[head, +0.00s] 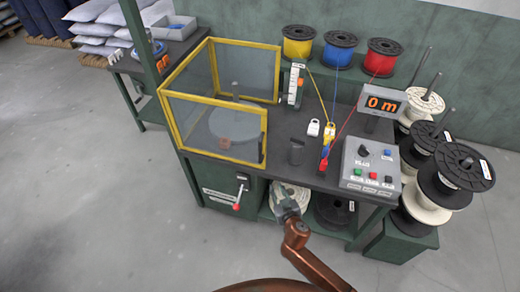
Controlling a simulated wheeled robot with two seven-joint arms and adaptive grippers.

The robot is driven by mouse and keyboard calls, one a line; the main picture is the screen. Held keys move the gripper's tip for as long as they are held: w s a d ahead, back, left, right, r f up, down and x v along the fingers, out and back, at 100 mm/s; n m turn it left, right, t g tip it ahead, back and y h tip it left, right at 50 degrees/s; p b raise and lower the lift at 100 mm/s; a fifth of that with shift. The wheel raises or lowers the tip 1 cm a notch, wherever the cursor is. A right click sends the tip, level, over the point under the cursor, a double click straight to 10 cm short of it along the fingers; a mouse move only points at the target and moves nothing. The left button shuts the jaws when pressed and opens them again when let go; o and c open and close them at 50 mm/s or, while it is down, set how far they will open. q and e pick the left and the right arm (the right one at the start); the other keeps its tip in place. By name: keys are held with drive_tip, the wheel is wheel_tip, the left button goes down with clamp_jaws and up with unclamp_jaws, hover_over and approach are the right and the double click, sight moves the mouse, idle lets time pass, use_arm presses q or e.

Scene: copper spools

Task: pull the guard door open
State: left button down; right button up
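The guard (163,115) is a box of clear panels in yellow frames at the left end of the dark workbench. It stands around a pale round disc (238,122). Its front panel (210,128) stands upright along the bench's front edge; I cannot tell which panel is the door, and I see no clear handle. My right gripper (284,197) is in front of the bench, below the top and right of the guard, apart from it. Its fingers blend with a white spool behind, so its opening is unclear. My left gripper is out of view.
A red-knobbed lever (238,195) sticks out from the cabinet front below the guard. A grey control box (371,165) and a "0 m" display (382,104) stand at the right. Stacked spools (455,168) stand beside the bench. The floor (90,200) at the left is clear.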

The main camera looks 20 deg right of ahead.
drive_tip(key=w+a+r+t, duration=0.1)
drive_tip(key=a+r+t, duration=0.25)
drive_tip(key=r, duration=1.05)
drive_tip(key=m, duration=0.1)
approach(261, 150)
drive_tip(key=w+f, duration=0.1)
drive_tip(key=w, duration=0.2)
drive_tip(key=shift+w+d+r+t+y+b, duration=0.15)
drive_tip(key=shift+w+r+t+y+b, duration=0.2)
drive_tip(key=shift+w, duration=0.35)
drive_tip(key=w, duration=0.5)
drive_tip(key=shift+f, duration=0.1)
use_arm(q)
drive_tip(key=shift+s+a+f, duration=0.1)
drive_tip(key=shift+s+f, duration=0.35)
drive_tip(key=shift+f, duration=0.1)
use_arm(e)
drive_tip(key=shift+w+d, duration=0.1)
drive_tip(key=shift+w, duration=0.55)
drive_tip(key=shift+c, duration=0.4)
clamp_jaws()
